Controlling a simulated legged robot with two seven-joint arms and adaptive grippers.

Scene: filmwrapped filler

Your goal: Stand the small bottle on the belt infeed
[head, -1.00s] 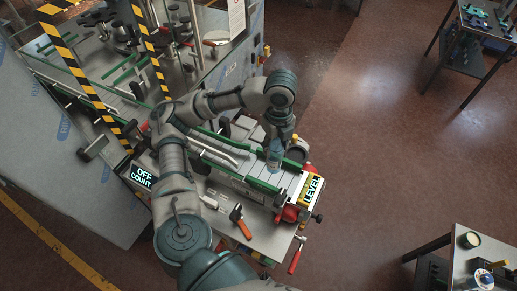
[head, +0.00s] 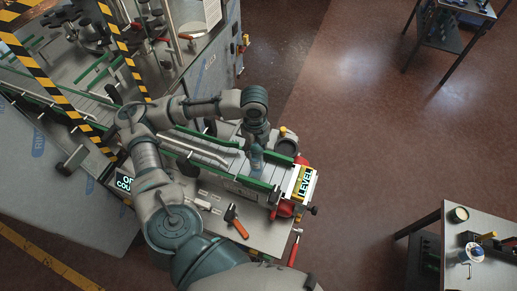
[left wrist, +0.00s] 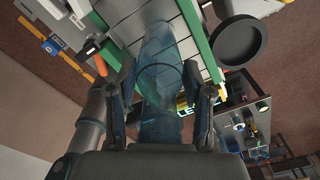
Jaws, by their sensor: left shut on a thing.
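The small bottle (left wrist: 158,72) is clear and bluish. In the left wrist view it lies between the two fingers of my left gripper (left wrist: 160,80), which is shut on it. In the head view the bottle (head: 257,160) shows below my left gripper (head: 256,146), over the outer end of the grey slatted belt (head: 228,158) between green side rails. It looks roughly upright there. I cannot tell whether its base touches the belt. My right gripper is in neither view.
A yellow "LEVEL" sign (head: 305,182) and red parts stand at the belt's end. A striped guard frame (head: 122,60) stands farther along the belt. A side table (head: 450,222) is at lower right.

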